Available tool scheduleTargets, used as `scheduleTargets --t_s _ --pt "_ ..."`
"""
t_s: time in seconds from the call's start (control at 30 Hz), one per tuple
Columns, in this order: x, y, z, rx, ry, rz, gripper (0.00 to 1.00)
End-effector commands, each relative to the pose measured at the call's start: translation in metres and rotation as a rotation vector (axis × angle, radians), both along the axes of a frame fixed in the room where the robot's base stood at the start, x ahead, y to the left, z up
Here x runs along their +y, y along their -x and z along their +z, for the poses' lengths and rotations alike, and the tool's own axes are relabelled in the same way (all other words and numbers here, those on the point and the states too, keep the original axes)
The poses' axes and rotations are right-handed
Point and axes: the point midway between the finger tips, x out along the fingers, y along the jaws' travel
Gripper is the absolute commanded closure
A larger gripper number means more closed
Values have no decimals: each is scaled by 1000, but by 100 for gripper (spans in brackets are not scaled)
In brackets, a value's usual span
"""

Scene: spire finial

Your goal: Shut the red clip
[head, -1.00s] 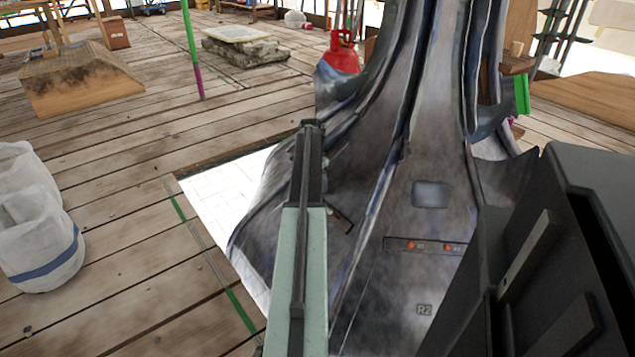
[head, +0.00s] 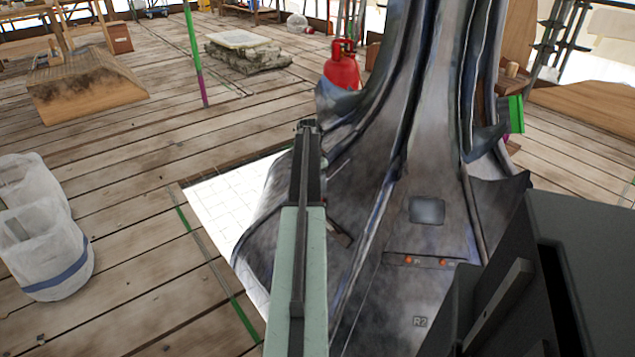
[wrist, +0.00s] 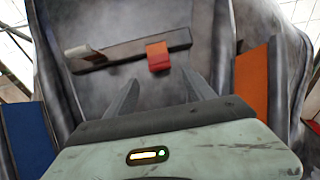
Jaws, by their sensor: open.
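In the wrist view the red clip (wrist: 158,56) is a small red-orange block at the right part of a dark bar (wrist: 125,50) on the grey metal skin of the spire (wrist: 110,20). It appears to stick out from the bar. A pale lever-like piece (wrist: 82,53) stands out from the bar's left part. My gripper (wrist: 160,90) is open and empty, its two fingers pointing at the bar, with the clip above and between the fingertips in the picture. In the head view my gripper (head: 306,126) is beside the spire's left flank; the red clip cannot be made out there.
An orange panel (wrist: 252,85) lies right of the fingers and a blue one (wrist: 30,140) left. In the head view, a floor opening (head: 228,205) is left of my arm, white sacks (head: 45,235) stand further left, and a red gas bottle (head: 342,68) stands behind. Open planks lie between.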

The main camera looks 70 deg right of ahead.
Motion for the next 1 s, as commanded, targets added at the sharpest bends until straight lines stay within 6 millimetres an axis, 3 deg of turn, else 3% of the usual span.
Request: scheduleTargets --t_s 0.27,0.4,0.47,0.6,0.8,1.0 --pt "-2 2 -2 -2 12 -32 37" --pt "-5 42 4 128 180 -145 37" --pt "5 46 -6 205 289 -157 37" --pt "30 22 -21 331 497 -100 37" --pt "53 -29 -41 354 548 -9 37" --pt "54 -35 -39 351 546 -1 37"
